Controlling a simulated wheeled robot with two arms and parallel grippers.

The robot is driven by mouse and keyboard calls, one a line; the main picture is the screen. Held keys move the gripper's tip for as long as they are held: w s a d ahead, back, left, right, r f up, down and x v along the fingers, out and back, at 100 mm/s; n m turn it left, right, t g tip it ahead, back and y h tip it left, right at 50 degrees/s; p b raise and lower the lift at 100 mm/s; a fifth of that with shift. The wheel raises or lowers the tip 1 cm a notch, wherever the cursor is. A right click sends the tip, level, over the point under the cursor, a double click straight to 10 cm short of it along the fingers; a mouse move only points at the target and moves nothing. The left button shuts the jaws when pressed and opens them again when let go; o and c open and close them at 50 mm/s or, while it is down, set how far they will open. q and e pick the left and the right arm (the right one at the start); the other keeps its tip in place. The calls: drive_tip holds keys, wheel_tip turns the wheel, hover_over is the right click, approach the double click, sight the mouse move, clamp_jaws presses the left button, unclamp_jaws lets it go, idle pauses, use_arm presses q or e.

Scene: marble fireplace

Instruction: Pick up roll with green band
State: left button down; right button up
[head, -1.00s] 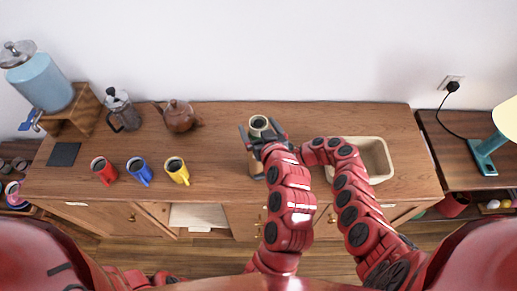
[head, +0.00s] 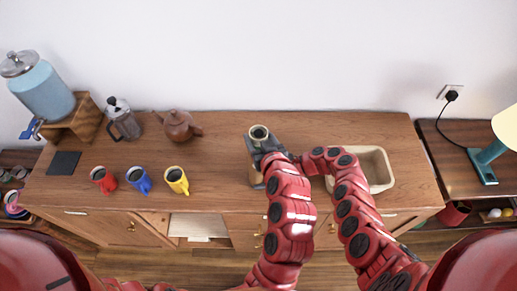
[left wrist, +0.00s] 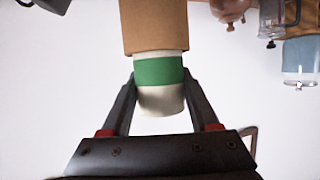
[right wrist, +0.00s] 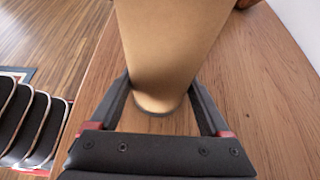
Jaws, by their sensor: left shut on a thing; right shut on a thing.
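The roll with the green band (head: 259,132) is upright above the counter, a pale cylinder with a round dark opening on top. In the left wrist view the green band (left wrist: 159,69) and pale end show beside a brown cylinder (left wrist: 154,25), in line with it. My left gripper (left wrist: 159,88) has its fingers on both sides of the roll at the band and pale end, shut on it. My right gripper (right wrist: 158,92) is shut on the brown cylinder near its bottom, close to the wooden counter. My left arm hides most of the right gripper in the head view.
The counter between mugs and roll is clear.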

use_arm(q)
wheel_tip(320, 180, up, 28)
idle(0.3)
use_arm(e)
drive_tip(key=o, duration=0.8)
